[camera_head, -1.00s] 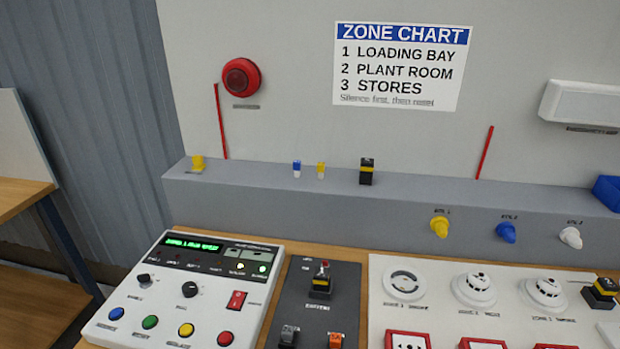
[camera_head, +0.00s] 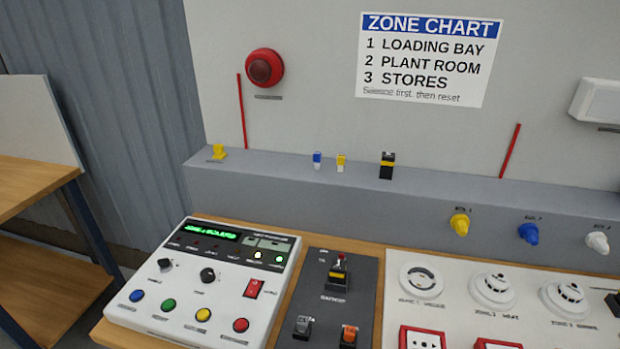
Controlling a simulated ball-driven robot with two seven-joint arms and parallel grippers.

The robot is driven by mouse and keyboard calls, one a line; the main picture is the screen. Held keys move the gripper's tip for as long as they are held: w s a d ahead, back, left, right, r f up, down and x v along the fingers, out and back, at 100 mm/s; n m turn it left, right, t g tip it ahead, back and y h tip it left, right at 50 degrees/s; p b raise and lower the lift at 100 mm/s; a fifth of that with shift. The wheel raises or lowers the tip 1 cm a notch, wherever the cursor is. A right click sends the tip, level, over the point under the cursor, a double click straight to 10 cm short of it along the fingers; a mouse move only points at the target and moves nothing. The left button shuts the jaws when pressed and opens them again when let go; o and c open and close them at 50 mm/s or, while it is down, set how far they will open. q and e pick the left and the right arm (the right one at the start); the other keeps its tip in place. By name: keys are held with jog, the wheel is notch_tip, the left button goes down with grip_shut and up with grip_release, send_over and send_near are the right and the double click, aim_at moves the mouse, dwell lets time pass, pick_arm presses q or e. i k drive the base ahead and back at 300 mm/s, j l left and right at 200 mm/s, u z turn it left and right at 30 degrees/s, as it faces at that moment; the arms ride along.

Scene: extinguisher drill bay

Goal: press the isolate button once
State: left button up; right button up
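A white control panel (camera_head: 183,261) lies on the wooden bench at lower left. Its front row has a blue button (camera_head: 137,295), a green button (camera_head: 169,305), a yellow button (camera_head: 203,314) and a red button (camera_head: 240,325). The small labels below them are too blurred to read surely; the one under yellow may be the isolate label. The panel's display (camera_head: 210,229) shows green text that looks like "ZONE 1 ISOLATED". Two indicator lamps (camera_head: 257,255) glow at the panel's upper right. Neither of my grippers is in view, and nothing covers the buttons.
Two dark knobs (camera_head: 208,275) and a red rocker switch (camera_head: 255,288) sit behind the buttons. A dark switch plate (camera_head: 332,290) lies right of the panel, then a white detector board (camera_head: 455,302). A grey ledge (camera_head: 290,180) runs behind. A shelf unit (camera_head: 30,187) stands left.

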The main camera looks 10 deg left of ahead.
aim_at(203, 314)
jog(key=u, duration=1.15)
